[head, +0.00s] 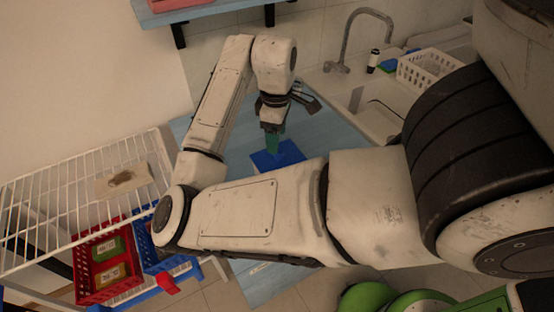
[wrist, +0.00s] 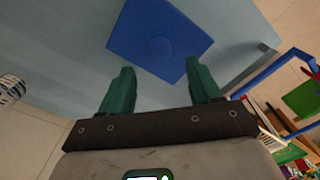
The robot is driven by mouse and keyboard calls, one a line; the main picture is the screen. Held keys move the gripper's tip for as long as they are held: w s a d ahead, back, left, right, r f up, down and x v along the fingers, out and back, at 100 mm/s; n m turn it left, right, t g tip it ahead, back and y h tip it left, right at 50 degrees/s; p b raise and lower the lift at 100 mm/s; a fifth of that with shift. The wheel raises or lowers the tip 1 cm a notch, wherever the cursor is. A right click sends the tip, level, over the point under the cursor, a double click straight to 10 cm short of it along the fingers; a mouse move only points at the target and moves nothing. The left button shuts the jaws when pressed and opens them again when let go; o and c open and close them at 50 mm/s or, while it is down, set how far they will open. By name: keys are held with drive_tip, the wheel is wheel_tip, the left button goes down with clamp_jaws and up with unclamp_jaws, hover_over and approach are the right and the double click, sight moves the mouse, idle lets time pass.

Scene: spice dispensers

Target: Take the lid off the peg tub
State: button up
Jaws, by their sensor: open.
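A blue square lid (wrist: 150,42) with a faint round mark in its middle shows in the wrist view, beyond my fingertips. In the head view the same blue square (head: 277,155) lies on the light blue counter, partly hidden by my arm. Any tub body under it cannot be made out. My gripper (wrist: 160,90) has two green fingers, spread open with nothing between them. In the head view my gripper (head: 272,143) points down just above the blue square; I cannot tell whether a finger touches it.
The light blue counter (wrist: 60,55) has bare room around the lid. A sink (head: 372,115) and white basket (head: 428,68) are at the back right. A white wire rack (head: 85,175) stands at left, with a red crate (head: 84,266) and blue crate (head: 147,250) below.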

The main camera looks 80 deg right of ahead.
sight(279, 156)
drive_tip(key=shift+s+f, duration=0.2)
drive_tip(key=shift+f, duration=1.15)
drive_tip(key=shift+s+f, duration=0.15)
drive_tip(key=shift+f, duration=1.15)
drive_tip(key=c, duration=1.1)
drive_tip(key=shift+c, duration=0.2)
